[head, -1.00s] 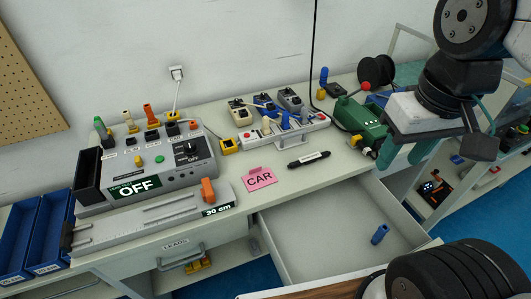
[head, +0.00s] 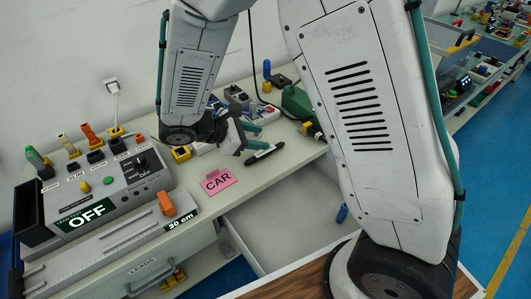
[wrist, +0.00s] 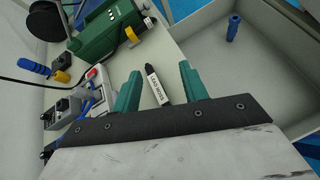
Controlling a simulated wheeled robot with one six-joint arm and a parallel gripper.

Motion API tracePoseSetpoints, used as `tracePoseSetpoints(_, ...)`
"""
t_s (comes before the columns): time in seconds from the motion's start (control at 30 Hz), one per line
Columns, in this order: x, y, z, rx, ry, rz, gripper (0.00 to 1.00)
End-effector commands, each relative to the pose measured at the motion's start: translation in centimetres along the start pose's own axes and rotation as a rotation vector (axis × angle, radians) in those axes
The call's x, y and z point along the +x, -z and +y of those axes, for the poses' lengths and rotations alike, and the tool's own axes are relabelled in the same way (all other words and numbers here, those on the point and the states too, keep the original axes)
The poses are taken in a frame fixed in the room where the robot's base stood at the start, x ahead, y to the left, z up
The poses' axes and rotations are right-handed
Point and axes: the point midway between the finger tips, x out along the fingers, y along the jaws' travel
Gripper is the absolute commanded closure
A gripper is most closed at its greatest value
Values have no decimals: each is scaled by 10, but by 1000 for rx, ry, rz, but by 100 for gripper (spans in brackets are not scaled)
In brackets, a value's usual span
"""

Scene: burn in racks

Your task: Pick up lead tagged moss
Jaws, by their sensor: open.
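On the grey test box (head: 110,195) in the head view stand a green plug (head: 35,156), a yellow plug (head: 68,146) and an orange plug (head: 92,134), with small tags too fine to read for moss. Power-strip leads also show in the wrist view, including a blue one (wrist: 86,103); I cannot tell whether any tag there says moss. My gripper (head: 266,128) is open and empty, over the bench near the power strip and right of the test box. In the wrist view its teal fingers straddle a black marker (wrist: 153,86) lying below, with no visible grip on it.
A pink CAR card (head: 217,181) lies at the bench front. An open drawer (head: 285,222) juts out, holding a blue cylinder (head: 342,213). A green machine (wrist: 105,28) stands on the bench. An orange-knobbed 30 cm ruler fixture (head: 120,238) lies before the box. My arm hides part of the bench.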

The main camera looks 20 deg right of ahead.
Motion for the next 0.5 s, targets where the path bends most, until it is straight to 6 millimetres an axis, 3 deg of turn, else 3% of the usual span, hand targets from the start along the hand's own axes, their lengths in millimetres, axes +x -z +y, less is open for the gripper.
tracePoseSetpoints(0.03, 1, 22, 2, -69, -40, -34, 56)
tracePoseSetpoints(0.2, 2, 68, 9, -224, -150, -112, 56)
tracePoseSetpoints(0.33, 4, 85, 10, -277, -188, -138, 56)
tracePoseSetpoints(0.5, 19, 87, 13, -291, -196, -145, 56)
